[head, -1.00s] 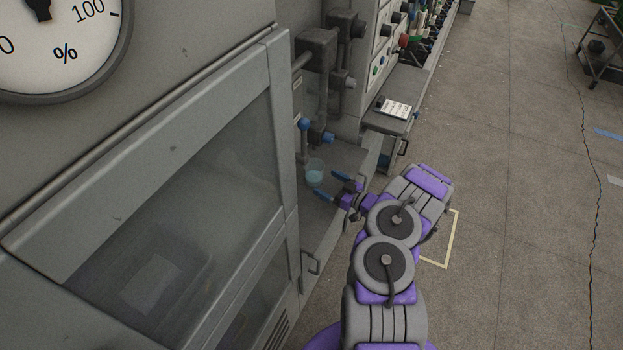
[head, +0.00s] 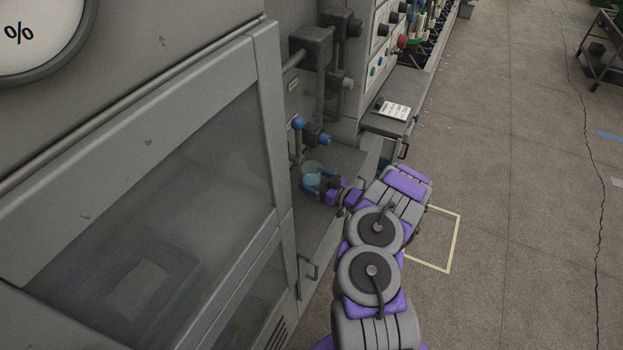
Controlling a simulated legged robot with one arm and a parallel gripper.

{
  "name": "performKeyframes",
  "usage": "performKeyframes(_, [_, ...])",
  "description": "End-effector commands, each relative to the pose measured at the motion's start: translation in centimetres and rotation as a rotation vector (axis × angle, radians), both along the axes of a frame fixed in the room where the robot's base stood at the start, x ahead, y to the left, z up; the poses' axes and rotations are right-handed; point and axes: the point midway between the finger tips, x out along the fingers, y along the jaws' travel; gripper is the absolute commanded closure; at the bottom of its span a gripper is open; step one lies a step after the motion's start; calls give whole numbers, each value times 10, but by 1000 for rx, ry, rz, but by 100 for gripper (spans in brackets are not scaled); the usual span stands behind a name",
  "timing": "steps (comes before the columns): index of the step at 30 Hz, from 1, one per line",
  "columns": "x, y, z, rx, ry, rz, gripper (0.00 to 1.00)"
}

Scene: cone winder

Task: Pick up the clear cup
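The clear cup (head: 312,172) stands upright on the grey ledge of the machine, below the blue-knobbed taps, and holds pale blue liquid. The fingers partly cover the lower cup. I cannot tell whether they touch it.
A grey cabinet with a glass door (head: 160,190) fills the left. A small side table (head: 391,118) holds a paper. The floor on the right is mostly clear.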

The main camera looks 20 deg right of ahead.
Motion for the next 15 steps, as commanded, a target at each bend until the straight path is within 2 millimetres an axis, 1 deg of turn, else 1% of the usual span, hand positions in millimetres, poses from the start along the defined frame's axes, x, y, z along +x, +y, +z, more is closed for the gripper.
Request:
performKeyframes(1, [0,0,0,0,0,0,13])
performKeyframes(2, [0,0,0,0,0,0,16])
performKeyframes(9, [0,3,0,-2,1,0,39])
performKeyframes(15, [0,1,0,0,0,0,58])
